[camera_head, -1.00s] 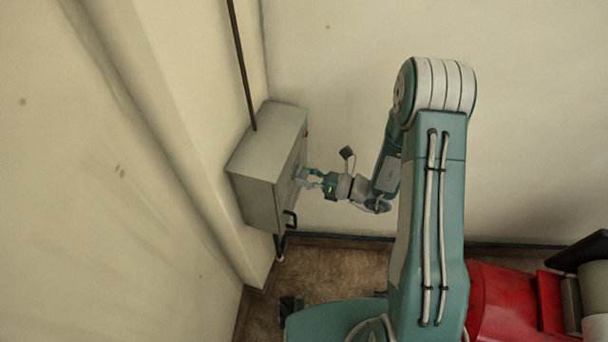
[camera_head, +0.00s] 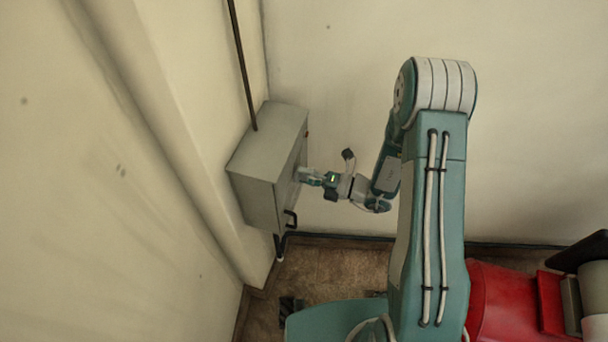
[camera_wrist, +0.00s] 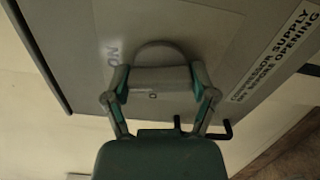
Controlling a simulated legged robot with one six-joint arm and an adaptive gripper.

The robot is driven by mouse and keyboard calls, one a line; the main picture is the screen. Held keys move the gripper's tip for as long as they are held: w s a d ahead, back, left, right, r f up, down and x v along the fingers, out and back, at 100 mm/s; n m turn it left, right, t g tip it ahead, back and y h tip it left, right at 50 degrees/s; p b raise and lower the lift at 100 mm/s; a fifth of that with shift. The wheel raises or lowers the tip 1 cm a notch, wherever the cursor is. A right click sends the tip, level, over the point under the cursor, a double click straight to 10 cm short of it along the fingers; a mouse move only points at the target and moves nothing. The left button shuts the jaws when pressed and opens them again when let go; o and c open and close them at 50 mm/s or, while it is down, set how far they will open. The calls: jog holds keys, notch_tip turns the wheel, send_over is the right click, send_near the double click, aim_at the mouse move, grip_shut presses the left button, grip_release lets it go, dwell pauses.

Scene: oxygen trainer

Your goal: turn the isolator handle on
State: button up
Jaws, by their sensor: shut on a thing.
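The isolator handle (camera_wrist: 158,54) is a grey, rounded knob on the front of a grey wall box (camera_head: 262,155). In the wrist view my gripper (camera_wrist: 159,76) has its two fingers on either side of the handle and is shut on it. A faint "ON" mark (camera_wrist: 112,54) shows upside down on the panel left of the handle. A small "O" mark (camera_wrist: 152,95) shows between the fingers. In the head view my gripper (camera_head: 309,176) reaches the box front from the right; the handle is hard to make out there.
A white label (camera_wrist: 278,55) about the compressor supply and opening is on the box front. A black bar handle (camera_head: 291,220) sticks out low on the box and shows near my right finger in the wrist view. A dark pipe (camera_head: 241,62) runs up from the box.

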jog(key=shift+w+f+m, duration=0.1)
jog(key=shift+w+m, duration=0.05)
jog(key=shift+m, duration=1.05)
jog(key=o, duration=1)
jog(key=shift+d, duration=0.1)
jog(key=v, duration=1.2)
